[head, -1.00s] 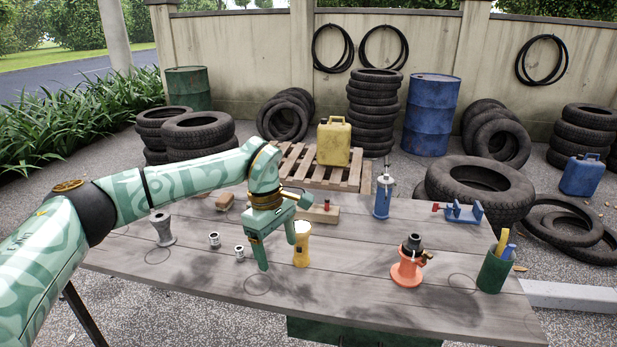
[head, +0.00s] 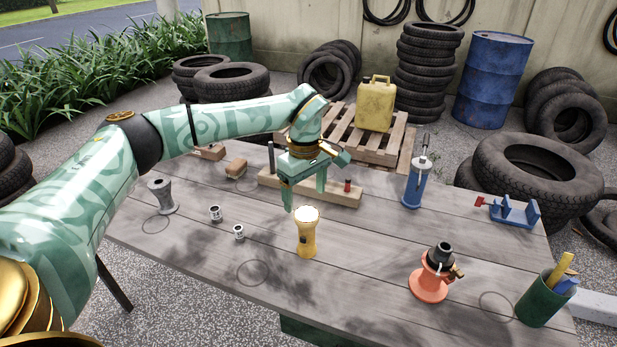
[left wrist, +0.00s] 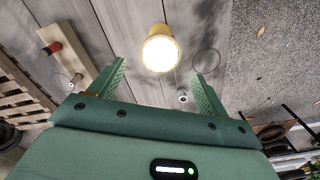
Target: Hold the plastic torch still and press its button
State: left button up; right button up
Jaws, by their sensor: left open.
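The yellow plastic torch (head: 307,238) stands upright on the table, with its wide pale head at the top. In the left wrist view the torch (left wrist: 160,50) shows its bright white face, a little beyond the fingertips and in line with the gap between them. My left gripper (head: 305,199) is open and empty, just behind and above the torch in the head view, fingers pointing down. No contact with the torch shows. I cannot make out the torch's button. My right gripper is not in view.
Two small metal cans (head: 216,214) and a grey spool-like stand (head: 161,196) are on the left. A wooden strip (head: 340,193) lies behind. An orange jack-like tool (head: 431,278), a blue pump (head: 417,184), a blue vise (head: 512,212) and a green cup (head: 545,298) are on the right.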

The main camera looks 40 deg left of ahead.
aim_at(305, 227)
pick_arm(q)
notch_tip(305, 227, down, 11)
jog(key=b, duration=0.3)
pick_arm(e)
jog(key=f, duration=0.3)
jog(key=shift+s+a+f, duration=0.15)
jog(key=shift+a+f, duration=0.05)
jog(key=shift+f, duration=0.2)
pick_arm(q)
jog(key=c, duration=1.2)
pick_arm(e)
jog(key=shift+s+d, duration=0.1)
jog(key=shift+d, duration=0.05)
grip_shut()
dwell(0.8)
